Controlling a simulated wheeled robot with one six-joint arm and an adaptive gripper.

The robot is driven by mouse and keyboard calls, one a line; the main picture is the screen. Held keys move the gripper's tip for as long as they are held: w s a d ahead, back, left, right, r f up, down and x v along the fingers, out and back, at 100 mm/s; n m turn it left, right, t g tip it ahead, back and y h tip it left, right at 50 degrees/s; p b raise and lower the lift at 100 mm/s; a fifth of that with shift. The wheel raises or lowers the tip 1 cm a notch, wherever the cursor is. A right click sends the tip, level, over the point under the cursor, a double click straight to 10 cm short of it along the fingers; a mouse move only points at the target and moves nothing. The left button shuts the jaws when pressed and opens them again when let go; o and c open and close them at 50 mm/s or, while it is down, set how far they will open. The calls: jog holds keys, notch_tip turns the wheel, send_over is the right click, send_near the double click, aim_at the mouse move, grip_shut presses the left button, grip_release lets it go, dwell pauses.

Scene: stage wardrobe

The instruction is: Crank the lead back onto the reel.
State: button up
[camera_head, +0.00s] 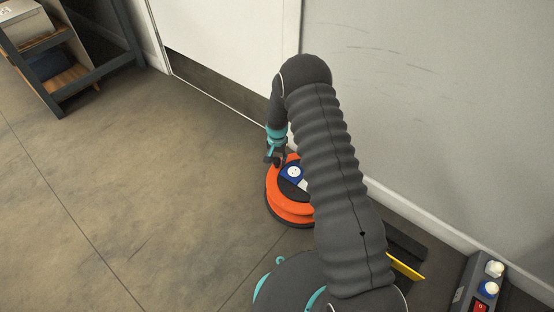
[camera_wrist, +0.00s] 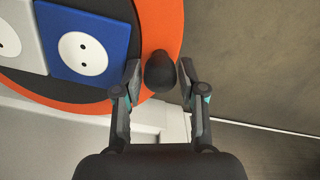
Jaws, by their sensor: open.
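The orange reel (camera_head: 287,205) lies on the floor in the head view, partly hidden behind my arm. Its top carries a blue socket plate (camera_wrist: 85,45) and a white socket plate (camera_wrist: 20,35) on a black disc. My gripper (camera_head: 275,158) is over the reel's far side. In the wrist view my gripper (camera_wrist: 160,75) is open, with a dark round crank knob (camera_wrist: 160,72) between its two fingers. A gap shows on the knob's right side; whether the left finger touches it I cannot tell. I cannot make out the lead in either view.
A white door (camera_head: 225,50) and a grey wall (camera_head: 430,100) stand behind the reel. A shelf unit (camera_head: 55,70) is at the upper left. A grey box with a red switch (camera_head: 480,285) is at the lower right. The floor (camera_head: 130,180) to the left is clear.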

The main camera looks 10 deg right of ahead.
grip_shut()
jog(key=shift+s+a+n, duration=0.5)
jog(key=shift+s+n, duration=0.15)
jog(key=shift+n, duration=0.15)
grip_release()
notch_tip(320, 180, up, 12)
dwell(0.4)
